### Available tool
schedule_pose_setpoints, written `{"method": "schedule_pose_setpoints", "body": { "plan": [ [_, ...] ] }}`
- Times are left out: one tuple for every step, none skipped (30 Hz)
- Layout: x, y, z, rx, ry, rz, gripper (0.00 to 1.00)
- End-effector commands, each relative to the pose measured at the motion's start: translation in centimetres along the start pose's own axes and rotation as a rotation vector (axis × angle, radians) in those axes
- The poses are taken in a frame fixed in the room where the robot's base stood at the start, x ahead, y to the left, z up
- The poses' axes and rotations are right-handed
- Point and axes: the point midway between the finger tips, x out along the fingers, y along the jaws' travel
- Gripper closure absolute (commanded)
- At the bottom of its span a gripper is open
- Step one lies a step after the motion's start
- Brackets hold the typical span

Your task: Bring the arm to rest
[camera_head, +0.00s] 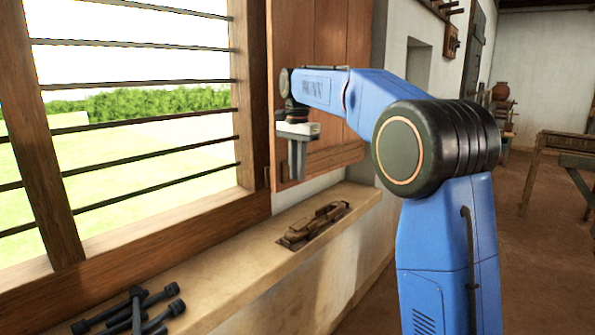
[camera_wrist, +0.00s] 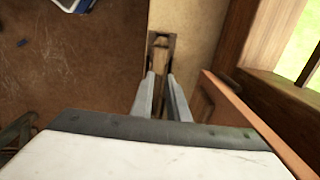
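My gripper (camera_head: 297,177) hangs with its fingers pointing down above the window sill, in front of the wooden shutter. My blue arm reaches out to it from the right in the head view. In the wrist view the two fingers of my gripper (camera_wrist: 161,76) stand apart with a gap between them and nothing held. Beyond the fingertips, a wooden tool (camera_wrist: 160,52) lies on the sill, clear of the gripper. It also shows on the sill in the head view (camera_head: 314,225), below and right of the gripper.
Several dark rods (camera_head: 130,311) lie on the near part of the sill (camera_head: 230,270). The barred window (camera_head: 130,120) is at left and the wooden shutter (camera_head: 325,50) stands close behind the gripper. A wooden frame (camera_head: 560,150) is at far right. The brown floor (camera_wrist: 70,65) beside the sill is largely clear.

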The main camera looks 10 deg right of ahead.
Motion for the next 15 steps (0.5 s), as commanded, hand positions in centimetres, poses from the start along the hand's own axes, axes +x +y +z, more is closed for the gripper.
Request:
{"method": "schedule_pose_setpoints", "body": {
  "plan": [
    [0.0, 0.0, 0.0, 0.000, 0.000, 0.000, 0.86],
    [0.0, 0.0, 0.0, 0.000, 0.000, 0.000, 0.86],
    [-0.1, 0.1, 0.1, -0.003, 0.001, -0.001, 0.86],
    [-0.1, 0.3, 0.1, -0.006, 0.002, -0.003, 0.86],
    [-0.2, 0.6, 0.2, -0.011, 0.003, -0.005, 0.86],
    [-0.2, 1.0, 0.4, -0.020, 0.005, -0.008, 0.86],
    [-0.3, 1.5, 0.5, -0.029, 0.007, -0.012, 0.86],
    [-0.4, 2.1, 0.8, -0.041, 0.011, -0.018, 0.86],
    [-0.5, 3.0, 1.1, -0.059, 0.015, -0.024, 0.86],
    [-0.5, 3.7, 1.4, -0.076, 0.019, -0.030, 0.86],
    [-0.6, 4.5, 1.7, -0.092, 0.023, -0.037, 0.86],
    [-0.6, 5.6, 2.1, -0.116, 0.029, -0.044, 0.86],
    [-0.6, 6.5, 2.4, -0.135, 0.035, -0.052, 0.86],
    [-0.5, 7.3, 2.8, -0.154, 0.039, -0.057, 0.86],
    [-0.4, 8.4, 3.2, -0.178, 0.047, -0.066, 0.86]
  ]
}}
